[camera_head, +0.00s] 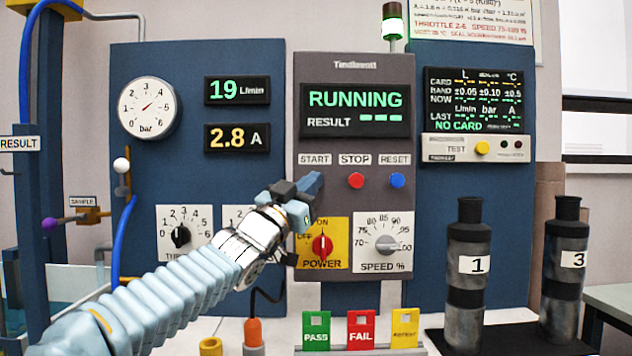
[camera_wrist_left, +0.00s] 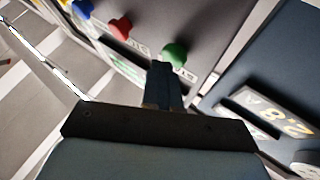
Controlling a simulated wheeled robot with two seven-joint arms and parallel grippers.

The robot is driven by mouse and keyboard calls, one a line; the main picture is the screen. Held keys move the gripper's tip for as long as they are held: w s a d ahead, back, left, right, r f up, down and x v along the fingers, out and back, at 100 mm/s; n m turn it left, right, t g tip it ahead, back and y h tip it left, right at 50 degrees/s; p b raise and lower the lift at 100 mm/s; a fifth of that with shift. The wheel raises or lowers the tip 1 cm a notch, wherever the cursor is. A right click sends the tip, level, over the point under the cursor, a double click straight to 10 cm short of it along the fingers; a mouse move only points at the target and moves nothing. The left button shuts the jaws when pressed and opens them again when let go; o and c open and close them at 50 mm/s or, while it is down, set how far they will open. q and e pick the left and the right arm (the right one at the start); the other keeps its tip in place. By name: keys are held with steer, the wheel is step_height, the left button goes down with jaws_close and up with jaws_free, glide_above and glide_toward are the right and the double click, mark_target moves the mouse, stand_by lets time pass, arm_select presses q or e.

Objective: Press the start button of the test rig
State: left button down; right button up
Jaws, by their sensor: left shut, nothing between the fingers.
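The test rig's grey panel (camera_head: 352,80) stands in the middle of the head view, and its display (camera_head: 355,110) reads RUNNING. Under it are labels START (camera_head: 314,160), STOP and RESET. My left gripper (camera_head: 312,183) is shut and empty, its tips just below the START label, hiding the button there. In the left wrist view the green start button (camera_wrist_left: 174,53) shows right at the tips of my shut left fingers (camera_wrist_left: 163,68). I cannot tell whether they touch. The red stop button (camera_head: 356,181) and blue reset button (camera_head: 397,180) are to the right. My right gripper is out of view.
The red power knob (camera_head: 322,246) and the speed knob (camera_head: 387,243) sit just below the buttons. Labelled dark cylinders 1 (camera_head: 465,280) and 3 (camera_head: 564,270) stand on the right. PASS, FAIL and yellow tags (camera_head: 405,328) stand in front. A green lamp (camera_head: 393,27) is lit.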

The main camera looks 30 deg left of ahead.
arm_select(q)
steer(key=shift+w+a, duration=0.1)
steer(key=shift+w, duration=0.1)
steer(key=shift+a+r+p, duration=0.1)
steer(key=shift+a+p, duration=0.1)
steer(key=shift+p, duration=0.1)
stand_by(0.3)
stand_by(0.4)
steer(key=shift+d, duration=0.1)
steer(key=s+d+b, duration=0.2)
steer(key=s, duration=0.1)
steer(key=s+d+b, duration=0.1)
steer(key=s, duration=0.1)
steer(key=shift+d+f+b, duration=0.1)
steer(key=shift+f+b, duration=0.1)
steer(key=shift+b, duration=0.1)
